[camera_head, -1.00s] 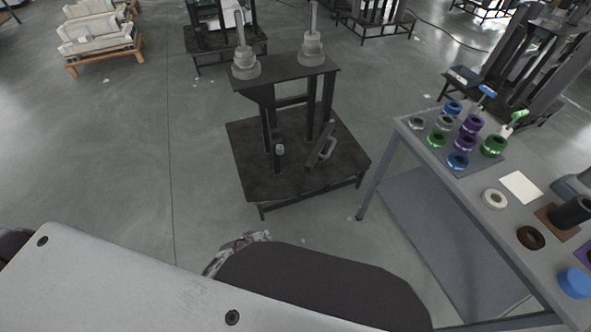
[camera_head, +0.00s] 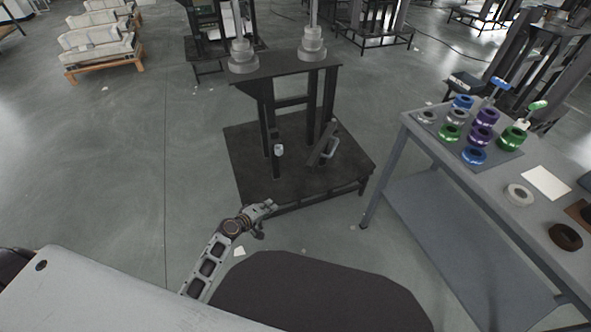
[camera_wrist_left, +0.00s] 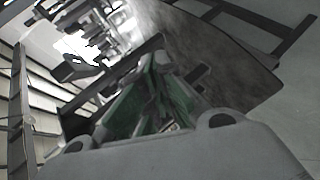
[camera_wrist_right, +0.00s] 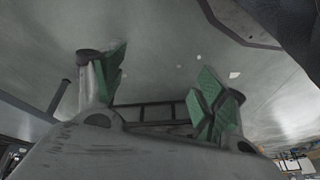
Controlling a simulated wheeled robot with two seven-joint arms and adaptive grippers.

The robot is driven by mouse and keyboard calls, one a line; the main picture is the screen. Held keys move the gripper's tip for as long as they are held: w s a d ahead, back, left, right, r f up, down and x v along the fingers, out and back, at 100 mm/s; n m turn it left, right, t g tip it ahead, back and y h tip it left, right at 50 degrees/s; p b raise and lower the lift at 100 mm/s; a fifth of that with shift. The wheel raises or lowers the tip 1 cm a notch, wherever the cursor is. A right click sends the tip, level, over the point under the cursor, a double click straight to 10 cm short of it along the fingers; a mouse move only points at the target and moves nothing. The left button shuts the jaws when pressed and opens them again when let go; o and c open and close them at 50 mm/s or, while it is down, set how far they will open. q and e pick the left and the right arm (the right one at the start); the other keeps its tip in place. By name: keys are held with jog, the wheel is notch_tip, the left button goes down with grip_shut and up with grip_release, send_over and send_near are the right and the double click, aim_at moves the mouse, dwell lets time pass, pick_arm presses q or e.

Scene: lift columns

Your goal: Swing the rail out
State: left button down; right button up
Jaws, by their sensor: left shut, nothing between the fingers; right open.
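A dark stand with two columns (camera_head: 268,135) stands on a black base plate (camera_head: 262,180) in the middle of the head view. A short dark slanted bar, probably the rail, with a pale looped handle (camera_head: 331,148) sits low by its right column. A small grey knob (camera_head: 279,151) is on the left column. My left gripper (camera_head: 268,206) is at the near edge of the base plate, short of the bar and handle. Its green fingers (camera_wrist_left: 155,105) are shut and empty in the left wrist view. My right gripper (camera_wrist_right: 163,75) is open and empty, outside the head view.
Stacked grey discs (camera_head: 243,55) top the stand's columns. The floor left of the stand is clear.

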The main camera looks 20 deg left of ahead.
pick_arm(q)
jog(key=w+r+n+t+h+b, duration=0.1)
jog(key=w+r+t+b, duration=0.1)
jog(key=r+b, duration=0.3)
jog(key=w+r+n+t+h+b, duration=0.1)
jog(key=w+r+t+b, duration=0.1)
jog(key=r+b, duration=0.3)
jog(key=shift+w+a+r+t, duration=0.3)
jog(key=shift+a+r, duration=0.1)
jog(key=shift+r, duration=1.1)
pick_arm(e)
jog(key=shift+t+y, duration=0.4)
jog(key=shift+t, duration=0.1)
jog(key=shift+w+a+r, duration=0.15)
jog(key=shift+a+r, duration=0.15)
jog(key=shift+r, duration=0.65)
jog(key=shift+w+a+r, duration=0.2)
jog(key=shift+a+r, duration=0.05)
jog(key=shift+r, duration=0.65)
jog(key=shift+w+a+r, duration=0.15)
jog(key=shift+a+r, duration=0.15)
jog(key=shift+r, duration=0.65)
pick_arm(q)
jog(key=shift+w, duration=0.1)
jog(key=w+d, duration=0.8)
jog(key=shift+w, duration=0.2)
pick_arm(e)
jog(key=shift+a+f, duration=0.15)
jog(key=shift+f, duration=0.35)
